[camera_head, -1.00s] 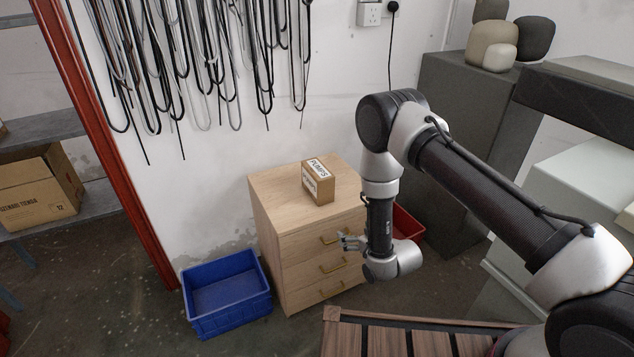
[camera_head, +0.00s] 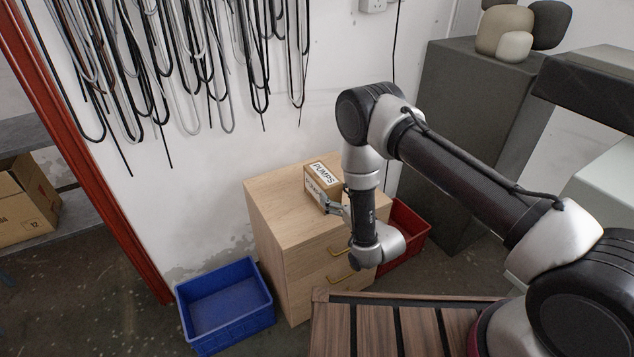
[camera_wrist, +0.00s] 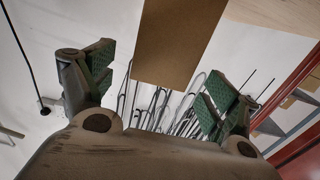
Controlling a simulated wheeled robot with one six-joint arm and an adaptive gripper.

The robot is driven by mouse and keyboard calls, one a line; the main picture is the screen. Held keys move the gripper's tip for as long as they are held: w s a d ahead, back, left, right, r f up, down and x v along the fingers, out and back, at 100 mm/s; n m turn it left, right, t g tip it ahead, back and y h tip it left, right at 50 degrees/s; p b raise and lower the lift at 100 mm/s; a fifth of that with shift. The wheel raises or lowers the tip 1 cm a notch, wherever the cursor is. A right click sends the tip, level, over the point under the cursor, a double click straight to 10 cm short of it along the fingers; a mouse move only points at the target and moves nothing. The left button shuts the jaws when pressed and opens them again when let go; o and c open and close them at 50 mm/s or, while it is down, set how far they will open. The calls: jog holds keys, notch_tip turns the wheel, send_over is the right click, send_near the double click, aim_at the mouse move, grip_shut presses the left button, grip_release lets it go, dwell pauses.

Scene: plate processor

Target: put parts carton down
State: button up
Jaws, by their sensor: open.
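The parts carton (camera_head: 322,184) is a small brown box with white labels, one reading "PUMPS". It rests upright on top of the light wooden drawer cabinet (camera_head: 272,196), near the front right part of the top. My gripper (camera_head: 338,207) is at the carton's near side, at about the height of the cabinet top. In the wrist view, my gripper (camera_wrist: 160,88) is open, with green-padded fingers to either side of the carton's plain brown face (camera_wrist: 178,40). Whether a finger touches the carton cannot be told.
A blue bin (camera_head: 225,305) stands on the floor left of the cabinet, and a red bin (camera_head: 411,229) to its right. Cables (camera_head: 180,70) hang on the wall behind. A slatted wooden surface (camera_head: 385,335) lies in front. A grey block (camera_head: 470,130) stands at the right.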

aim_at(326, 179)
jog(key=x, duration=0.7)
jog(key=shift+w+a+r, duration=0.1)
jog(key=shift+w+a, duration=0.15)
jog(key=shift+a, duration=0.05)
jog(key=shift+c, duration=0.5)
jog(key=c, duration=1.3)
jog(key=shift+c, duration=0.5)
jog(key=shift+r, duration=0.15)
jog(key=shift+c, duration=0.2)
